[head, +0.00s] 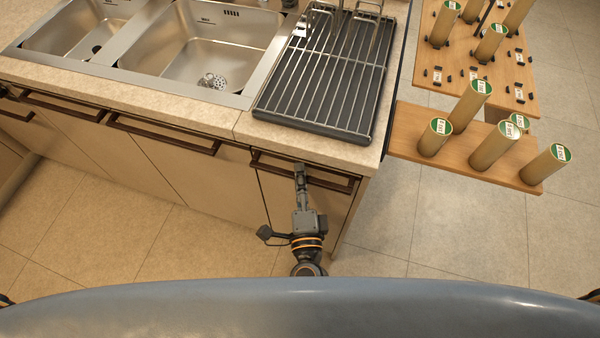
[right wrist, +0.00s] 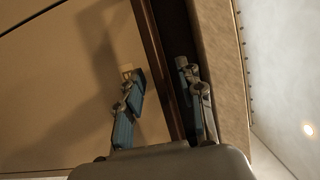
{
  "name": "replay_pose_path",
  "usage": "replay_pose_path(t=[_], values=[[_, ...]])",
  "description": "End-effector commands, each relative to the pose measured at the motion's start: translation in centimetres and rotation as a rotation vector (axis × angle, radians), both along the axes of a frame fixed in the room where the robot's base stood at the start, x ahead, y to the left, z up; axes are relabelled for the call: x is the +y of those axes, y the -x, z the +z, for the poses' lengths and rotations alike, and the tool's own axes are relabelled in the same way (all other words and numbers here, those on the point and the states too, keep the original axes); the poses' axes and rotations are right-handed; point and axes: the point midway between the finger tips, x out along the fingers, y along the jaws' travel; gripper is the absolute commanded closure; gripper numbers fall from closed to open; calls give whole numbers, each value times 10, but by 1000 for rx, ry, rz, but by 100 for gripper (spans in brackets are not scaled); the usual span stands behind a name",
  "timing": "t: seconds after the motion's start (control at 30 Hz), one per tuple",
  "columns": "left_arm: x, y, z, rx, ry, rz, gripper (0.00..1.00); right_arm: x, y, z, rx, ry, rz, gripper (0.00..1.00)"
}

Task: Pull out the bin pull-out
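The bin pull-out (head: 277,205) appears to be the narrow beige front at the right end of the counter, below the drying rack. It looks flush with the cabinet. Its dark bar handle (head: 332,183) runs along the top. My right gripper (head: 300,172) is at this handle, near its middle. In the right wrist view, the fingers of my right gripper (right wrist: 157,72) stand apart on either side of the handle bar (right wrist: 158,60). My left gripper is not in view.
The counter holds a double sink (head: 205,45) and a drying rack (head: 325,80). Other handled fronts (head: 160,135) continue to the left. Wooden shelves (head: 410,140) with several upright green-topped tubes stand at the right. The tiled floor (head: 200,240) before the cabinet is clear.

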Motion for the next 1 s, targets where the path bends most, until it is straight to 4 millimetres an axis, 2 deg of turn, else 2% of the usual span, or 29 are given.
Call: replay_pose_path(t=[0.13,0.4,0.57,0.6,1.0], values=[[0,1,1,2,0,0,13,1,-7,0,0,0,0,62],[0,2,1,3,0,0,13,1,-8,0,1,0,0,64],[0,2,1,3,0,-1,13,1,-8,0,1,0,0,97],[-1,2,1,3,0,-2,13,1,-8,0,1,0,0,100],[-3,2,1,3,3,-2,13,2,-4,-1,2,0,1,100]])
